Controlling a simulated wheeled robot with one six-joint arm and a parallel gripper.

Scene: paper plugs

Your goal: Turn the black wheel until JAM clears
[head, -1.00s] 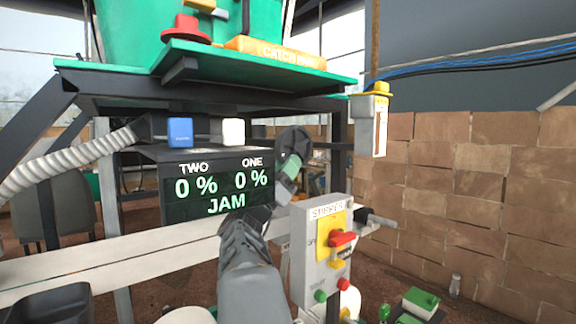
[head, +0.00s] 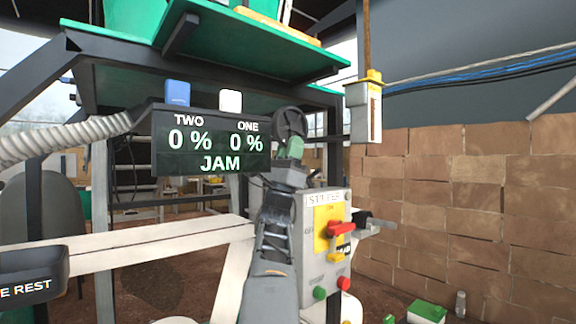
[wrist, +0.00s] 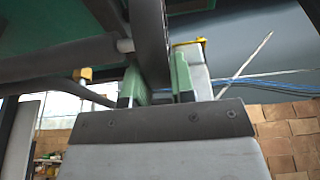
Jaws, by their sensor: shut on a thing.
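The black wheel (head: 290,122) stands in the head view just right of the display, its ring and spokes showing. My gripper (head: 291,148), with green fingers, is at the wheel's lower rim. In the wrist view the dark rim (wrist: 149,40) runs down between the two green fingers of my gripper (wrist: 158,82), which is shut on it. The black display (head: 212,150) reads TWO 0 %, ONE 0 % and JAM. My fingers and arm hide the wheel's lowest part and mount.
A grey control box (head: 325,255) with a red switch and green and red buttons stands close right of my arm. A pale beam (head: 150,255) crosses at left. A green platform (head: 250,50) overhangs above. A block wall (head: 460,200) is at right.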

